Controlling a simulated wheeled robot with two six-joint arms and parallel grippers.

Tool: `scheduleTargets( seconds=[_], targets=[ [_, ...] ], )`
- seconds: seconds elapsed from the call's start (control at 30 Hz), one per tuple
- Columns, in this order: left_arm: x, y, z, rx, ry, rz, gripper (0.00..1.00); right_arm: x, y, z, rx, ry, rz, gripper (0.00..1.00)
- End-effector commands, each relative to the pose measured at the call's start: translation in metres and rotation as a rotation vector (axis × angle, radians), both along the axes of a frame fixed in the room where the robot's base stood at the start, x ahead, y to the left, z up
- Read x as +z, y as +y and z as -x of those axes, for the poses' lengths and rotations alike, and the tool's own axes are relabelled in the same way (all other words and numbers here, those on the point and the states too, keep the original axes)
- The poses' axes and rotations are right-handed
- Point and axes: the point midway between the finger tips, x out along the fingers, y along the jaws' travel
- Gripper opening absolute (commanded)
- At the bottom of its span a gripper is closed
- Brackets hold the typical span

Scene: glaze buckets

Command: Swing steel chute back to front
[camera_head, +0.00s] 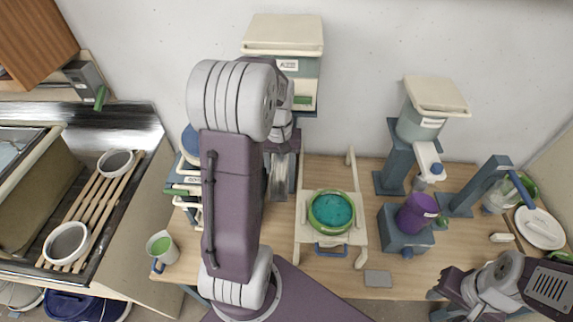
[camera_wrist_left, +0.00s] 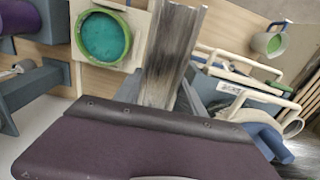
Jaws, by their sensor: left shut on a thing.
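The steel chute (camera_head: 281,178) is a grey metal trough below the labelled bucket. It points toward the table front, left of the green-rimmed bowl (camera_head: 315,222). In the left wrist view the chute (camera_wrist_left: 172,62) runs upward between the bowl (camera_wrist_left: 82,38) and the white rack; the purple housing in front hides its lower end. My left gripper (camera_head: 281,143) is at the chute's back part and shut on it; my own arm mostly hides its fingers. My right arm is at the bottom right in the head view; its fingertips are not clear.
The labelled bucket (camera_head: 306,66) with a cream lid stands behind the chute. A cream frame (camera_head: 302,255) holds the bowl. The rack (camera_head: 184,190) stands to the left, and a green-filled cup (camera_head: 161,248) is at the front left. A purple cup (camera_head: 416,213) stands right.

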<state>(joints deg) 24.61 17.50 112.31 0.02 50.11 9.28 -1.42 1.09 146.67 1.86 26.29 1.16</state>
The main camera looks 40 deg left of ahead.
Motion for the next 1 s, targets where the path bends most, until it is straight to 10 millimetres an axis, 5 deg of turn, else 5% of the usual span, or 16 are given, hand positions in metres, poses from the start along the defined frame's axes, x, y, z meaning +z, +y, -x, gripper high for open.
scheduleTargets(
  seconds=[0.63,0.67,0.7,1.0],
  targets=[
    [-0.0025,0.0038,0.0056,-0.042,0.009,0.004,0.0,-0.0001,0.0,0.0,0.0,0.0,0.0,0.36],
    [-0.0025,0.0038,0.0056,-0.042,0.009,0.004,0.56,-0.0001,0.0,0.0,0.0,0.0,0.0,0.36],
    [-0.0024,0.0039,0.0054,-0.042,0.009,0.004,0.67,-0.0001,0.0,0.0,0.0,0.0,0.0,0.36],
    [-0.0004,0.0046,0.0039,-0.042,0.003,0.001,0.69,0.0002,0.0,0.0,0.0,0.0,0.0,0.36]
  ],
)
